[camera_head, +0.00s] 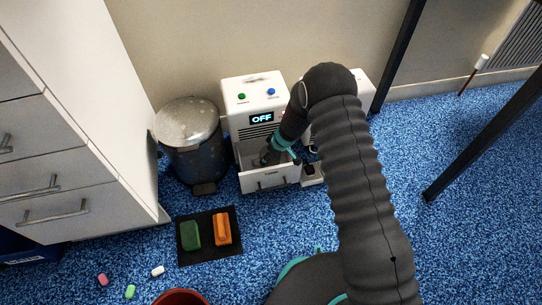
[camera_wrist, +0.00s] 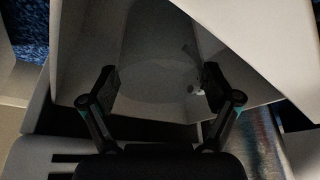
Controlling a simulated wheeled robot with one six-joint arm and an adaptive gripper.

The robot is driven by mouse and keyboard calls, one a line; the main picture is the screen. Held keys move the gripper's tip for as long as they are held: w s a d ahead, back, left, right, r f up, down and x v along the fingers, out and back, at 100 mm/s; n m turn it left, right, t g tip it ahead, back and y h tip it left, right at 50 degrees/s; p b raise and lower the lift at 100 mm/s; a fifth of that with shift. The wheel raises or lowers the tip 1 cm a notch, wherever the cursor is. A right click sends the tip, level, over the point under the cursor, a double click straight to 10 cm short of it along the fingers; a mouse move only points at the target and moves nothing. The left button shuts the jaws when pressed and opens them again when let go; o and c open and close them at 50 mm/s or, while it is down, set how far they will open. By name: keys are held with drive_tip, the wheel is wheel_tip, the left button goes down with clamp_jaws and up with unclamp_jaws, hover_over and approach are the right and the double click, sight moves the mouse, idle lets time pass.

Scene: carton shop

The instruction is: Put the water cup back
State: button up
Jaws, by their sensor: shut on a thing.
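A white machine (camera_head: 254,93) stands against the wall with its display reading OFF. Its lower drawer (camera_head: 270,181) is pulled open. My gripper (camera_head: 277,154) reaches down into the drawer. In the wrist view my gripper (camera_wrist: 160,82) has its two fingers on either side of a dim, see-through cup (camera_wrist: 158,52), shut on it. The cup's round outline is faint, and pale drawer walls surround it. Whether the cup touches the drawer floor cannot be told. In the head view my gripper and arm make the cup hard to make out.
A metal bin (camera_head: 192,145) stands left of the machine, beside a white drawer cabinet (camera_head: 75,130). A black mat (camera_head: 210,251) holds a green block (camera_head: 190,235) and an orange block (camera_head: 222,229). Small pieces lie front left near a red container (camera_head: 180,297). Black legs stand at right.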

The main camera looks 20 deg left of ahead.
drive_tip(key=o, duration=1.5)
drive_tip(key=p+v, duration=0.3)
drive_tip(key=v, duration=0.9)
drive_tip(key=shift+r+p, duration=0.15)
drive_tip(key=shift+p, duration=0.25)
